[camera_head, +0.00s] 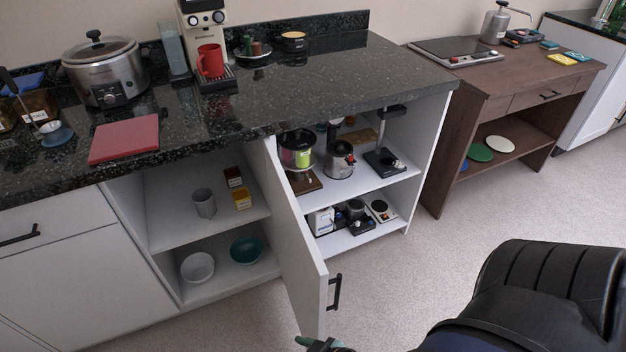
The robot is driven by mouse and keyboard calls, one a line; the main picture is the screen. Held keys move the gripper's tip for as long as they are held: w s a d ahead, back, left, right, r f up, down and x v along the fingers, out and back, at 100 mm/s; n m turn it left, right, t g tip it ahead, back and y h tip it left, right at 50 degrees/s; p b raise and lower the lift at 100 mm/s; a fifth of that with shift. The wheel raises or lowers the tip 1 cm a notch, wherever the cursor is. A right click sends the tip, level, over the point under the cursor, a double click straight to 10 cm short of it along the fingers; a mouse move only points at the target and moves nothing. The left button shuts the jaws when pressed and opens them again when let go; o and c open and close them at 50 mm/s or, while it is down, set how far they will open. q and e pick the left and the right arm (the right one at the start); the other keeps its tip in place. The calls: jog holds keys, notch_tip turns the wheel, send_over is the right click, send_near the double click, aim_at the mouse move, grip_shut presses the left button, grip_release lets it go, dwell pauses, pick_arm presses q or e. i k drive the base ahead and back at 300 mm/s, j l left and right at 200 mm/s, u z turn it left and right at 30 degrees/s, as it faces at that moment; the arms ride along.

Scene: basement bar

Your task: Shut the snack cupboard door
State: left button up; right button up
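The white cupboard door (296,245) stands wide open, sticking out from under the counter between two open compartments. Its black bar handle (335,291) is near the free edge, on the door's right-hand side. The left compartment (165,215) holds a grey cup, small red and yellow boxes, a white bowl and a teal bowl. A dark gripper with a greenish tip, apparently my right gripper (318,343), shows at the bottom edge, close below the door's lower free corner. Most of it is cut off, so its opening and any contact are unclear. My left gripper is not in view.
The right compartment (405,192) holds several small appliances. The dark counter (330,88) carries a slow cooker (105,72), a coffee machine and a red cutting board (124,138). A brown desk (500,80) stands at the right. Carpet (430,255) right of the door is clear.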

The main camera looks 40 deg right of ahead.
aim_at(304, 274)
jog(key=l, duration=0.4)
jog(key=k+l, duration=0.15)
jog(key=l, duration=0.7)
jog(key=i+l, duration=0.15)
jog(key=l, duration=0.25)
